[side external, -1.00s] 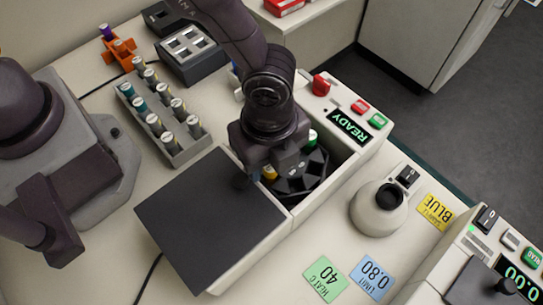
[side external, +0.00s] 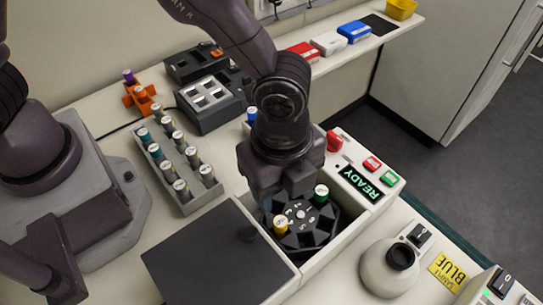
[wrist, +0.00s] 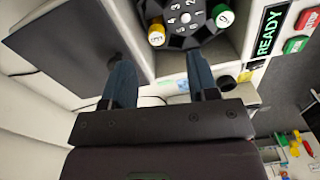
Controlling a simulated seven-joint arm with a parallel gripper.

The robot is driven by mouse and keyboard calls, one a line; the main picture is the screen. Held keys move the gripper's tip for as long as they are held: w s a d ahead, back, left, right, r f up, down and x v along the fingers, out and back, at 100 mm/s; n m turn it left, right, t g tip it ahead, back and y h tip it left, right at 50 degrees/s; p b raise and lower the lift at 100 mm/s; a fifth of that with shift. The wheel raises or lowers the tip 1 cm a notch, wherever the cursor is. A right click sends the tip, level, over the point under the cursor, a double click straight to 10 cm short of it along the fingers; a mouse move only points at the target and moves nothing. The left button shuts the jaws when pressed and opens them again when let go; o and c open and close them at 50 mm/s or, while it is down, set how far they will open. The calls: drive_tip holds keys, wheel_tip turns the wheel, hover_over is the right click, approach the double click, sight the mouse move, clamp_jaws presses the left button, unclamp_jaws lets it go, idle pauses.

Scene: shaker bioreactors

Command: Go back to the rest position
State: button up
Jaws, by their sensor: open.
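My gripper (side external: 277,195) is open and hangs above the open centrifuge-like machine (side external: 318,262). Its two blue-grey fingers are apart and empty in the wrist view (wrist: 160,75). Below is a black numbered rotor (side external: 304,232), holding a yellow-capped tube (side external: 280,224) and a green-capped tube (side external: 321,192). The rotor (wrist: 185,14) also shows in the wrist view, with the yellow cap (wrist: 156,36) and green cap (wrist: 222,16) ahead of the fingertips. The gripper touches neither tube. Its fingertips are hard to make out in the side view.
A rack of several capped tubes (side external: 188,199) stands left of the machine. The dark lid (side external: 215,255) lies to the left of the opening. The display (side external: 361,184) reads READY. A white round device (side external: 385,268) stands at right. A shelf with coloured boxes (side external: 353,32) is behind.

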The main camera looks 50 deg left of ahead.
drive_tip(key=w+a+r+n+t, duration=0.25)
drive_tip(key=a+r+n, duration=0.35)
drive_tip(key=a+r, duration=0.35)
drive_tip(key=s+a+r+n+t, duration=0.1)
drive_tip(key=s+a+r+n, duration=0.3)
drive_tip(key=a, duration=0.4)
drive_tip(key=s+a+r+n+t, duration=0.2)
drive_tip(key=s+a+r+n, duration=0.3)
drive_tip(key=a+n, duration=0.3)
drive_tip(key=shift+s+a+r+n, duration=0.15)
drive_tip(key=shift+a+r+n, duration=0.1)
drive_tip(key=shift+r+n, duration=0.55)
drive_tip(key=shift+r, duration=0.1)
drive_tip(key=shift+c, duration=0.2)
